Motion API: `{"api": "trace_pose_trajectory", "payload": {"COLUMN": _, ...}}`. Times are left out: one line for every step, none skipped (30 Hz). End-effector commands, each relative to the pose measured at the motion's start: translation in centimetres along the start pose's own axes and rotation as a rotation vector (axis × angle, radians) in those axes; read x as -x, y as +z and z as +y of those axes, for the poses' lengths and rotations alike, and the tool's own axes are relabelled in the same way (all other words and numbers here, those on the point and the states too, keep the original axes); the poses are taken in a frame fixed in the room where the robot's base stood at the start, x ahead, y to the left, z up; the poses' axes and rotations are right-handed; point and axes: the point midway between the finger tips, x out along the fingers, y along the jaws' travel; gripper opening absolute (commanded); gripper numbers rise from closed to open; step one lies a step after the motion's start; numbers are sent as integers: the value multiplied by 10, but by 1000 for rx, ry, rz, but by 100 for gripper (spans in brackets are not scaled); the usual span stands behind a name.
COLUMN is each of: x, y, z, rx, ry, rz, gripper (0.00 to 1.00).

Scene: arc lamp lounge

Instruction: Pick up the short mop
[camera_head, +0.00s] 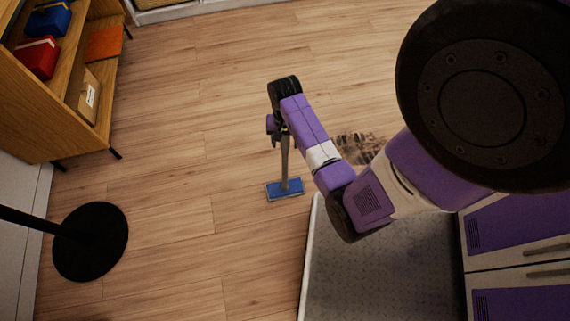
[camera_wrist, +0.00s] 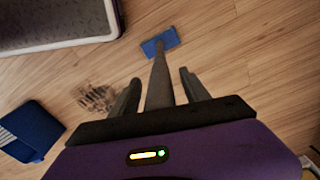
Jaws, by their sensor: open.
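The short mop stands on the wood floor, with a flat blue head (camera_head: 285,189) and a thin grey handle (camera_head: 285,158) rising toward my gripper (camera_head: 277,130). In the wrist view the blue head (camera_wrist: 160,41) lies beyond the fingers, and the handle (camera_wrist: 160,80) runs between them. My gripper (camera_wrist: 159,77) is open, with one finger on each side of the handle and a gap visible on both sides. The top of the handle is hidden by the gripper and wrist.
A dark smudge (camera_head: 360,147) marks the floor right of the mop. A wooden shelf (camera_head: 98,50) with bins and a box stands at the upper left. A black round lamp base (camera_head: 92,250) is at the lower left. The floor left of the mop is clear.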

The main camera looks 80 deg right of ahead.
Motion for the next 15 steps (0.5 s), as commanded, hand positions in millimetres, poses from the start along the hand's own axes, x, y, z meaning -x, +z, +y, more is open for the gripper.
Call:
{"api": "trace_pose_trajectory", "payload": {"x": 0, "y": 0, "z": 0, "rx": 0, "ry": 0, "rz": 1, "gripper": 54}}
{"api": "trace_pose_trajectory", "payload": {"x": 1, "y": 0, "z": 0, "rx": 0, "ry": 0, "rz": 1, "gripper": 54}}
{"api": "trace_pose_trajectory", "payload": {"x": 1, "y": 0, "z": 0, "rx": 0, "ry": 0, "rz": 1, "gripper": 54}}
{"api": "trace_pose_trajectory", "payload": {"x": 1, "y": 0, "z": 0, "rx": 0, "ry": 0, "rz": 1, "gripper": 54}}
{"api": "trace_pose_trajectory", "payload": {"x": 1, "y": 0, "z": 0, "rx": 0, "ry": 0, "rz": 0, "gripper": 52}}
{"api": "trace_pose_trajectory", "payload": {"x": 1, "y": 0, "z": 0, "rx": 0, "ry": 0, "rz": 0, "gripper": 45}}
{"api": "trace_pose_trajectory", "payload": {"x": 1, "y": 0, "z": 0, "rx": 0, "ry": 0, "rz": 0, "gripper": 39}}
{"api": "trace_pose_trajectory", "payload": {"x": 1, "y": 0, "z": 0, "rx": 0, "ry": 0, "rz": 0, "gripper": 33}}
{"api": "trace_pose_trajectory", "payload": {"x": 1, "y": 0, "z": 0, "rx": 0, "ry": 0, "rz": 0, "gripper": 25}}
{"api": "trace_pose_trajectory", "payload": {"x": 1, "y": 0, "z": 0, "rx": 0, "ry": 0, "rz": 0, "gripper": 19}}
{"api": "trace_pose_trajectory", "payload": {"x": 1, "y": 0, "z": 0, "rx": 0, "ry": 0, "rz": 0, "gripper": 13}}
{"api": "trace_pose_trajectory", "payload": {"x": 1, "y": 0, "z": 0, "rx": 0, "ry": 0, "rz": 0, "gripper": 5}}
{"api": "trace_pose_trajectory", "payload": {"x": 1, "y": 0, "z": 0, "rx": 0, "ry": 0, "rz": 0, "gripper": 0}}
{"api": "trace_pose_trajectory", "payload": {"x": 1, "y": 0, "z": 0, "rx": 0, "ry": 0, "rz": 0, "gripper": 0}}
{"api": "trace_pose_trajectory", "payload": {"x": 1, "y": 0, "z": 0, "rx": 0, "ry": -1, "rz": 1, "gripper": 0}}
